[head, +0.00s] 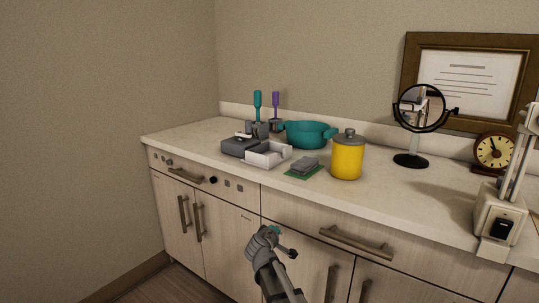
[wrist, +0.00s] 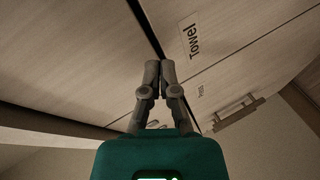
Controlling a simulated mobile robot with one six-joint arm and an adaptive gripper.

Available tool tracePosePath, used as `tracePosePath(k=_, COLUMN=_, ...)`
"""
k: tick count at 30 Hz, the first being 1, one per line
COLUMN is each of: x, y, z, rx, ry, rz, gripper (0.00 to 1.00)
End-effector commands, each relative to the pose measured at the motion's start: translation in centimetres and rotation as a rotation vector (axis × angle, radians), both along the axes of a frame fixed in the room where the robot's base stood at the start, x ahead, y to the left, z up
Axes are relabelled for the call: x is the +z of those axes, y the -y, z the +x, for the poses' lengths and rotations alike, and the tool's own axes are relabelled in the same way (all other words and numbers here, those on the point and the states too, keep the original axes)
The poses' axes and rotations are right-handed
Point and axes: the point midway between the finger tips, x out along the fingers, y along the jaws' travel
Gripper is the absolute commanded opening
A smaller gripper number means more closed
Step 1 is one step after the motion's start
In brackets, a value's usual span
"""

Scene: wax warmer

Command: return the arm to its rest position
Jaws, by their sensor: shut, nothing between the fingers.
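My gripper (head: 284,243) is in front of the cabinet, below the edge of the counter (head: 420,201), in the head view. In the wrist view my gripper (wrist: 159,68) has its two fingertips together with nothing between them. It points at the pale wood cabinet front (wrist: 75,50), where a label reading "Towel" (wrist: 193,40) shows. My gripper is apart from everything on the counter.
On the counter stand a teal pot (head: 306,135), a yellow canister (head: 346,160), a grey box with a white tray (head: 268,157), a round mirror (head: 420,108), a clock (head: 493,151) and a white device (head: 499,214). A drawer handle (head: 356,241) sticks out right of my gripper.

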Motion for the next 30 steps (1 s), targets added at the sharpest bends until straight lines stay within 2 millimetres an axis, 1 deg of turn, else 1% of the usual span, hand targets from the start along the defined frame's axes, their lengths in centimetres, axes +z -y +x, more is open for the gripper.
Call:
tracePosePath(k=1, x=-1.0, y=2.5, z=-1.5, rx=-0.063, ry=-0.040, rz=0.049, gripper=0.00)
tracePosePath(k=3, x=-2.4, y=5.1, z=-3.2, rx=-0.146, ry=-0.103, rz=0.121, gripper=0.00)
tracePosePath(k=5, x=-3.7, y=7.1, z=-4.9, rx=-0.215, ry=-0.158, rz=0.181, gripper=0.00)
tracePosePath(k=6, x=-4.5, y=8.4, z=-6.0, rx=-0.260, ry=-0.196, rz=0.223, gripper=0.00)
tracePosePath(k=8, x=-5.8, y=10.0, z=-7.8, rx=-0.324, ry=-0.255, rz=0.284, gripper=0.00)
tracePosePath(k=9, x=-6.6, y=11.0, z=-9.1, rx=-0.365, ry=-0.296, rz=0.325, gripper=0.00)
tracePosePath(k=11, x=-7.7, y=12.2, z=-11.0, rx=-0.422, ry=-0.356, rz=0.384, gripper=0.00)
tracePosePath(k=12, x=-8.4, y=12.9, z=-12.3, rx=-0.456, ry=-0.396, rz=0.421, gripper=0.00)
tracePosePath(k=17, x=-10.7, y=14.7, z=-17.4, rx=-0.576, ry=-0.556, rz=0.568, gripper=0.00)
tracePosePath(k=18, x=-11.1, y=14.9, z=-18.5, rx=-0.600, ry=-0.594, rz=0.601, gripper=0.00)
tracePosePath(k=21, x=-11.9, y=15.2, z=-21.0, rx=-0.648, ry=-0.678, rz=0.673, gripper=0.00)
tracePosePath(k=24, x=-12.4, y=15.3, z=-23.1, rx=-0.681, ry=-0.749, rz=0.732, gripper=0.00)
tracePosePath(k=30, x=-12.8, y=15.1, z=-26.5, rx=-0.726, ry=-0.865, rz=0.827, gripper=0.00)
